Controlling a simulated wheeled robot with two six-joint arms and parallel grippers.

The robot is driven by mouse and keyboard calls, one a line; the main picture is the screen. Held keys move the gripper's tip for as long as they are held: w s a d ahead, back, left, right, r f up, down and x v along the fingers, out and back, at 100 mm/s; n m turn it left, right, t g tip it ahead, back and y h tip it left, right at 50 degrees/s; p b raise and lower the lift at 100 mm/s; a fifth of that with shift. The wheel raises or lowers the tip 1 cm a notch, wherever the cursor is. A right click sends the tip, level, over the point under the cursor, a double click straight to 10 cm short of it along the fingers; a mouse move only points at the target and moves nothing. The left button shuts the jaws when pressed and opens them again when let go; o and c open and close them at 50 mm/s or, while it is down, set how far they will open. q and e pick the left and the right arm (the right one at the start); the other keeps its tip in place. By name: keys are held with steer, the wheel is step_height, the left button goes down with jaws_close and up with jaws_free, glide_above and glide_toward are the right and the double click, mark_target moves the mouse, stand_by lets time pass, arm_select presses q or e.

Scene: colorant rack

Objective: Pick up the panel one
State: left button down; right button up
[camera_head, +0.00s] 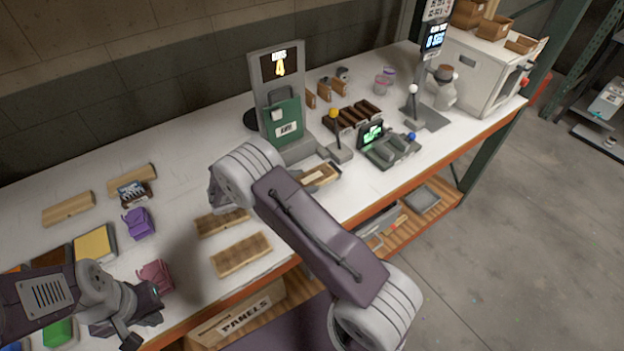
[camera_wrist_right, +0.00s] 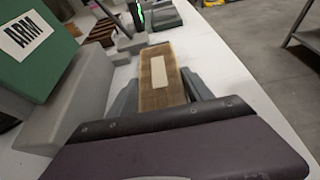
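A wooden panel with a white label (camera_wrist_right: 151,95) lies between the two fingers of my right gripper (camera_wrist_right: 160,85) in the right wrist view. A finger stands along each long side, at or very near the edges; I cannot tell whether they press on it. In the head view this panel (camera_head: 321,176) is low at the front of the table, beside the grey stand. My right arm hides the right gripper there. Two more wooden panels (camera_head: 242,254) (camera_head: 222,221) lie on the table to the left. My left gripper (camera_head: 142,318) is at the lower left, apparently open and empty, near a pink clip (camera_head: 155,275).
A grey stand (camera_head: 283,85) holds a green board marked ARM (camera_head: 284,122). A small device with a green screen (camera_head: 385,148) and a lever sits to the right. Purple, yellow and wooden pieces lie at the left. A bin marked PANELS (camera_head: 240,316) is below the table.

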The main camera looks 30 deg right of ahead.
mark_target(304, 182)
steer(key=c, duration=0.5)
steer(key=shift+r, duration=0.3)
steer(key=r, duration=0.4)
steer(key=shift+d, duration=0.4)
steer(key=s+d+r+b, duration=0.1)
steer(key=d+r, duration=0.5)
steer(key=d, duration=0.4)
steer(key=shift+s+d+r, duration=0.2)
steer(key=shift+d, duration=0.2)
